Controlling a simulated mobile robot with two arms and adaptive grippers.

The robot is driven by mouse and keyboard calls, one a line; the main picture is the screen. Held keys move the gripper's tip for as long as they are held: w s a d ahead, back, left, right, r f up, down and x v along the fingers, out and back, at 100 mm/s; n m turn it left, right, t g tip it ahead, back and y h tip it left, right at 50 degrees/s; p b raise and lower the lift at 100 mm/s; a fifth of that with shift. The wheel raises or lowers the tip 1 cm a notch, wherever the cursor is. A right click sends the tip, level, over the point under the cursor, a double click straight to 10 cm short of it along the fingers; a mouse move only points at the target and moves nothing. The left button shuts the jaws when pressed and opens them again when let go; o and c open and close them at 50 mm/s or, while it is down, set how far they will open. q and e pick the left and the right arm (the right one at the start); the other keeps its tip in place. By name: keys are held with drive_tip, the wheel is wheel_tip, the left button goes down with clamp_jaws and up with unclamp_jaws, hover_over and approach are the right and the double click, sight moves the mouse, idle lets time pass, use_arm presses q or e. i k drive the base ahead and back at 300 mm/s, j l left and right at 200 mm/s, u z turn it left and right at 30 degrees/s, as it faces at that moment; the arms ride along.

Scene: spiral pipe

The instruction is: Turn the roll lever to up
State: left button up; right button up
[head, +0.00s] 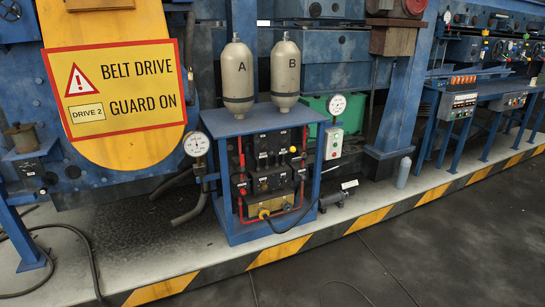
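A blue-framed stand (213,122) holds dark valve blocks (263,152) with several small knobs and levers, red pipes and a yellow-ended part (264,213) low down. A small grey device (333,200) with a pale tag sits at the stand's lower right. I cannot tell which of these, if any, is the roll lever, or its position; the parts are too small to read. Neither of my grippers is in view.
Two beige tanks (237,78), marked A and B, top the stand. Gauges (196,145) flank it. A belt guard (125,90) with a warning sign stands left. A grey bottle (403,172) stands right. Cables (92,260) lie at left. The dark floor in front (400,250) is mostly clear.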

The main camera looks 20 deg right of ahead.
sight(271, 152)
drive_tip(key=i+l, duration=0.2)
drive_tip(key=i, duration=0.25)
drive_tip(key=i+l, duration=0.15)
drive_tip(key=i, duration=0.25)
